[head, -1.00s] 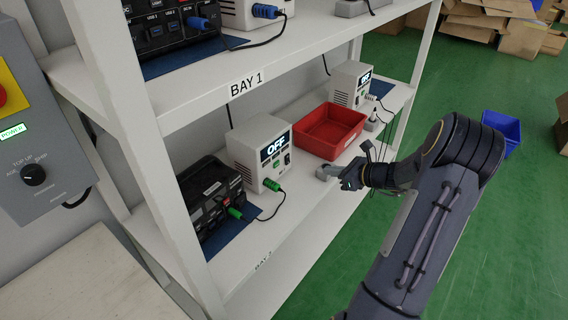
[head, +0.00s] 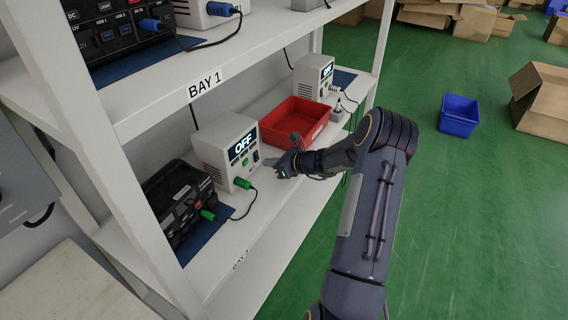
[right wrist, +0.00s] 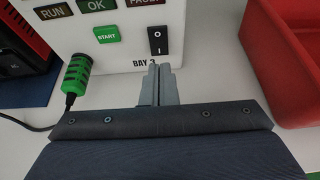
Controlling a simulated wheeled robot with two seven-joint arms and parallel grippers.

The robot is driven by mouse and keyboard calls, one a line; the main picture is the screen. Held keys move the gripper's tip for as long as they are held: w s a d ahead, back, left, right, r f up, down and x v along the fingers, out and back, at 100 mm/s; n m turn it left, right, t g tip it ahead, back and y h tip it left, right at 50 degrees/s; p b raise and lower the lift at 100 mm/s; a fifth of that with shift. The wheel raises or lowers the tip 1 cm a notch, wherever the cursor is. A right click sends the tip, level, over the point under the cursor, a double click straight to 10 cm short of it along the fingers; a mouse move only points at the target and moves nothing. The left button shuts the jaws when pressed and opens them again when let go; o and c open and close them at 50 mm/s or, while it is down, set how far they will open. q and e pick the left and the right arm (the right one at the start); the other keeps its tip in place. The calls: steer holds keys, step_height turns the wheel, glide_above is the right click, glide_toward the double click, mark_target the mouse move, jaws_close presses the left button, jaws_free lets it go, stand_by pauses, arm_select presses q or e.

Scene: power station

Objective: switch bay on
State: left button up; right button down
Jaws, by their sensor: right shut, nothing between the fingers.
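A white power unit (head: 222,150) with a lit OFF display (head: 243,145) stands on the lower shelf. In the right wrist view its front panel (right wrist: 129,50) shows a green START button (right wrist: 107,35) and a black rocker switch (right wrist: 157,40) marked O above and I below. My right gripper (head: 271,163) is shut and empty, close in front of the panel. In the right wrist view its fingertips (right wrist: 155,68) lie just below the rocker, partly covering the BAY label; contact cannot be told. A green plug (head: 242,183) is in the unit. My left gripper is out of view.
A red bin (head: 295,122) stands right of the unit, near my right gripper. A black power box (head: 180,200) stands left of it. Another white unit (head: 313,76) is farther back. The upper shelf edge (head: 150,115) hangs above.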

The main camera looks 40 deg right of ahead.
mark_target(257, 156)
steer(key=shift+w+a+f, duration=0.1)
steer(key=shift+w+a, duration=0.05)
steer(key=shift+w, duration=0.35)
steer(key=shift+w+a+f, duration=0.1)
steer(key=shift+w+a, duration=0.05)
steer(key=shift+w, duration=0.35)
steer(key=shift+w+f+b, duration=0.1)
steer(key=shift+f+b, duration=0.15)
steer(key=shift+b, duration=0.4)
steer(key=shift+w+t+b, duration=0.1)
steer(key=shift+t+b, duration=0.2)
steer(key=shift+b, duration=0.05)
steer(key=shift+r, duration=0.25)
steer(key=shift+p, duration=0.3)
steer(key=shift+r, duration=0.15)
